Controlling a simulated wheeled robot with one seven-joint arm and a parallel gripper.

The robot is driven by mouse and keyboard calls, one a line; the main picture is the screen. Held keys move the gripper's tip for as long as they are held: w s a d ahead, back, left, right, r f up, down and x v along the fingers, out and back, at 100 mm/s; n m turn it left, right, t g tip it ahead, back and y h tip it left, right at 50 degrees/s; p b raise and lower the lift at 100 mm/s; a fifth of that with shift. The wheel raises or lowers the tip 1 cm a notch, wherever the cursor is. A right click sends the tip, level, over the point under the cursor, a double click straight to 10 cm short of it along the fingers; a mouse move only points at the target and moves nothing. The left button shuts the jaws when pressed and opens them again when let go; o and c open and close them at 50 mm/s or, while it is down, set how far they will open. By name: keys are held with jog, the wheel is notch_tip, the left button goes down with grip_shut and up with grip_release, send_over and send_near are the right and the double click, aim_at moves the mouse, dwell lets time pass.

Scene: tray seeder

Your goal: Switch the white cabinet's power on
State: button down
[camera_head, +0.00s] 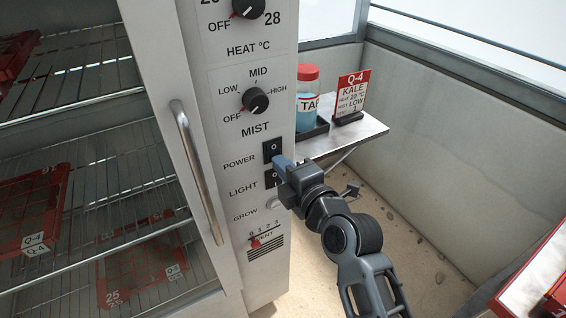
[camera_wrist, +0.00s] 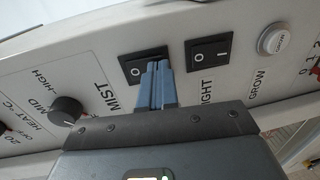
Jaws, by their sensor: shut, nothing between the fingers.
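The white cabinet's control panel (camera_head: 237,140) shows a black POWER rocker switch (camera_head: 272,147) above a black LIGHT rocker (camera_head: 270,181). My gripper (camera_head: 280,163) is shut and empty, its blue-grey fingertips at the lower part of the POWER rocker. In the wrist view the closed fingertips (camera_wrist: 158,66) overlap the right part of the POWER rocker (camera_wrist: 131,70). Its O mark shows, but its other end is hidden behind the fingers. I cannot tell whether they touch or press it. The LIGHT rocker also shows there (camera_wrist: 209,52), with O and I visible.
The MIST knob (camera_head: 255,100) and HEAT knob (camera_head: 248,7) sit above; the GROW button (camera_head: 272,204) and VENT slider (camera_head: 254,243) sit below. The glass door's metal handle (camera_head: 195,165) stands out at left. A small shelf (camera_head: 340,137) holds a red-capped jar (camera_head: 307,92) and KALE card (camera_head: 351,94).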

jog(key=shift+w+f, duration=0.1)
dwell(0.3)
jog(key=shift+w+a+b, duration=0.1)
jog(key=shift+b, duration=0.85)
